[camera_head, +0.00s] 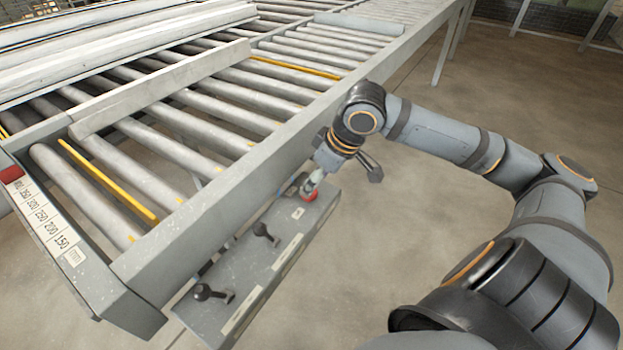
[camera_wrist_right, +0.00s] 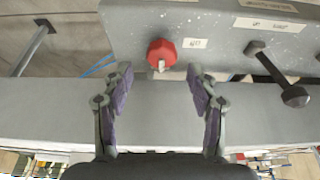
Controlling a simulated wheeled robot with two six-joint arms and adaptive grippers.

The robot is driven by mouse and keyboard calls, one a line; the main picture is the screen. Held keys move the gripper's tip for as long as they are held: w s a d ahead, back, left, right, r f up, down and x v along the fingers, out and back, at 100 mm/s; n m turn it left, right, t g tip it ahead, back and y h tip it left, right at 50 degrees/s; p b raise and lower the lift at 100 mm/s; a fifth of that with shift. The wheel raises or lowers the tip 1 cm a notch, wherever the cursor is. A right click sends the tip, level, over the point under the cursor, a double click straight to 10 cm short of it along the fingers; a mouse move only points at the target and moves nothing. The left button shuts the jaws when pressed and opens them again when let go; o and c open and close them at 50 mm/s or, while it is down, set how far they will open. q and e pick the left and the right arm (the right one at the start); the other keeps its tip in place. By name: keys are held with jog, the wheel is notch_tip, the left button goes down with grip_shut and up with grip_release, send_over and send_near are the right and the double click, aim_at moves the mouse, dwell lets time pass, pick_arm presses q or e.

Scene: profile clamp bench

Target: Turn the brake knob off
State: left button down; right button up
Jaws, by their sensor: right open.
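A red knob (camera_head: 309,194) sits at the far end of the grey control box (camera_head: 235,285). In the right wrist view the red knob (camera_wrist_right: 161,52) has a pale pointer and a small white label (camera_wrist_right: 195,43) beside it, too small to read surely. My right gripper (camera_head: 312,184) is over the knob end of the box. In the right wrist view my right gripper (camera_wrist_right: 160,76) is open, with the knob just ahead of and between its fingertips, not clasped. My left gripper is in neither view.
Two black levers, a nearer one (camera_head: 205,292) and a farther one (camera_head: 264,232), stand on the same box. The farther lever (camera_wrist_right: 278,75) is right of my fingers in the wrist view. The roller conveyor's side rail (camera_head: 240,190) runs beside the box. Open floor lies right.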

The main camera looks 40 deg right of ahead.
jog(key=shift+w+a+f+p, duration=0.1)
jog(key=shift+a+p, duration=0.1)
jog(key=shift+p, duration=0.1)
jog(key=shift+x, duration=1.55)
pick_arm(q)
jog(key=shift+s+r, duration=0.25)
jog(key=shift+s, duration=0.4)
pick_arm(e)
jog(key=shift+d, duration=0.1)
